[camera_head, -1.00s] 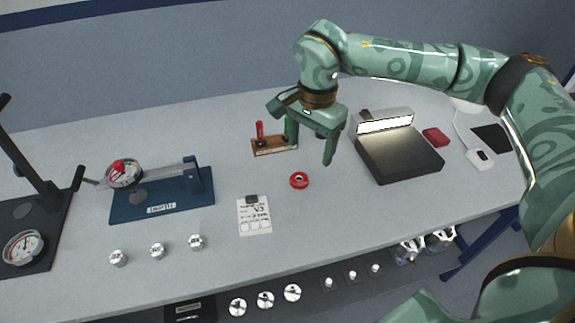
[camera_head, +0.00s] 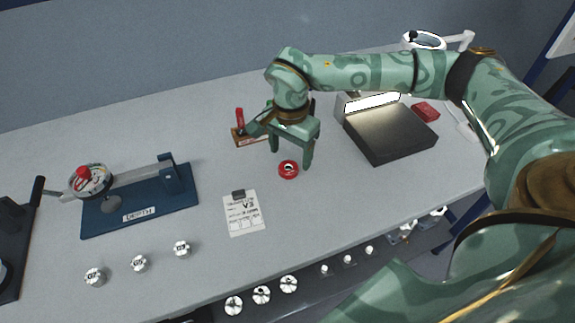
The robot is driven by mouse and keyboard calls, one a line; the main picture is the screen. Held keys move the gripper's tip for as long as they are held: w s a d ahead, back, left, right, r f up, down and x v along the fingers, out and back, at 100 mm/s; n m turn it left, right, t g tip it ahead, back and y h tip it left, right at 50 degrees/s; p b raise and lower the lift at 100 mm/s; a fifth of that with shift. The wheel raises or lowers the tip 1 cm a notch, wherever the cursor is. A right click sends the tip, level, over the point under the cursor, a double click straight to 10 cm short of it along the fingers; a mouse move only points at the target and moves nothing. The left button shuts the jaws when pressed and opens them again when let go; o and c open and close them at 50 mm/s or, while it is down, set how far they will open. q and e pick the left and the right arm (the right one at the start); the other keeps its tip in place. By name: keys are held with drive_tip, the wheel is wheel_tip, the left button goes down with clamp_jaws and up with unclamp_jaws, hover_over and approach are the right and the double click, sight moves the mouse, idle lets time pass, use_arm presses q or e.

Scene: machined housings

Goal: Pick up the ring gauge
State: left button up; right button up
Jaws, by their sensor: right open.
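The ring gauge (camera_head: 287,176) is a small red ring with a dark centre, lying flat on the grey bench in the head view. My right gripper (camera_head: 290,158) is open, fingers pointing down, just behind and above the ring, with one finger to each side of it in the picture. The ring appears clear of both fingers; the exact height of the fingertips is hard to tell. Nothing is held. My left gripper is not in view.
A wooden stand with a red-handled gauge (camera_head: 240,124) is partly hidden behind the gripper. A dark lit box (camera_head: 392,134) stands to the right. A paper card (camera_head: 244,213) lies in front left. A blue dial fixture (camera_head: 140,205) and small metal housings (camera_head: 181,249) are further left.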

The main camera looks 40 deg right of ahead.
sight(288, 163)
drive_tip(key=f, duration=0.1)
drive_tip(key=f+b, duration=0.1)
drive_tip(key=f, duration=0.3)
drive_tip(key=shift+w+b, duration=0.4)
drive_tip(key=shift+s+r, duration=0.1)
drive_tip(key=c, duration=1.2)
drive_tip(key=shift+o, duration=0.2)
drive_tip(key=shift+r, duration=0.1)
